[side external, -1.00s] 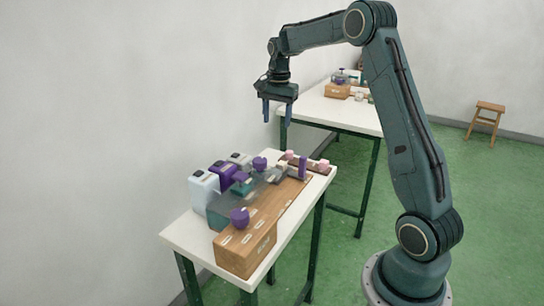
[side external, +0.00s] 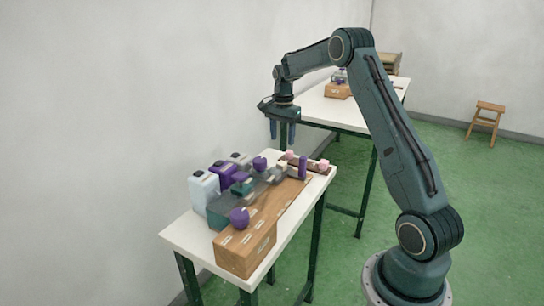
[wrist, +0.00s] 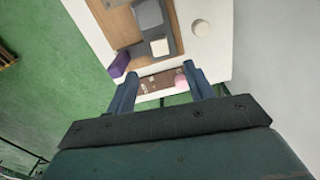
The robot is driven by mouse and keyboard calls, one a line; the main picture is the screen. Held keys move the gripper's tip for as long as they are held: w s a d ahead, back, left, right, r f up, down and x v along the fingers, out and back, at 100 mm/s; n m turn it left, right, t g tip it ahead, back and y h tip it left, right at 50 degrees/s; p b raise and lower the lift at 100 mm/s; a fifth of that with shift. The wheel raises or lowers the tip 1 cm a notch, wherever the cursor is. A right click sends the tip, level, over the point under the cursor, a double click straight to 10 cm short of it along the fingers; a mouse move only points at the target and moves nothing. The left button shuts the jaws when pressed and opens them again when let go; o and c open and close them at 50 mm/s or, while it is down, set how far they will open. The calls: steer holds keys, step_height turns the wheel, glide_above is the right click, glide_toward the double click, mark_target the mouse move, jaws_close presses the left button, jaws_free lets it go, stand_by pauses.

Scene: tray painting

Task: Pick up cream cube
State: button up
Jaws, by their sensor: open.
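The cream cube (wrist: 160,47) rests on the end of a grey block or tray in the wrist view, beyond my fingertips. In the side view a small pale cube (side external: 283,166) shows near the far end of the front table, partly crowded by other items. My gripper (side external: 282,140) hangs above the far end of that table with its fingers pointing down. It is open and empty, well above the items. In the wrist view the two fingers of my gripper (wrist: 162,76) stand apart with the cube beyond the gap.
A wooden box (side external: 245,252), purple pieces (side external: 239,217) and bottles (side external: 203,188) crowd the table. An upright purple block (side external: 303,167) and a pink piece (side external: 323,164) stand near the far end. A second table (side external: 330,108) stands behind.

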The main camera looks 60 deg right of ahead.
glide_above(282, 163)
steer(key=shift+w+f, duration=0.1)
steer(key=shift+f, duration=2.4)
steer(key=shift+f, duration=2.6)
steer(key=c, duration=1)
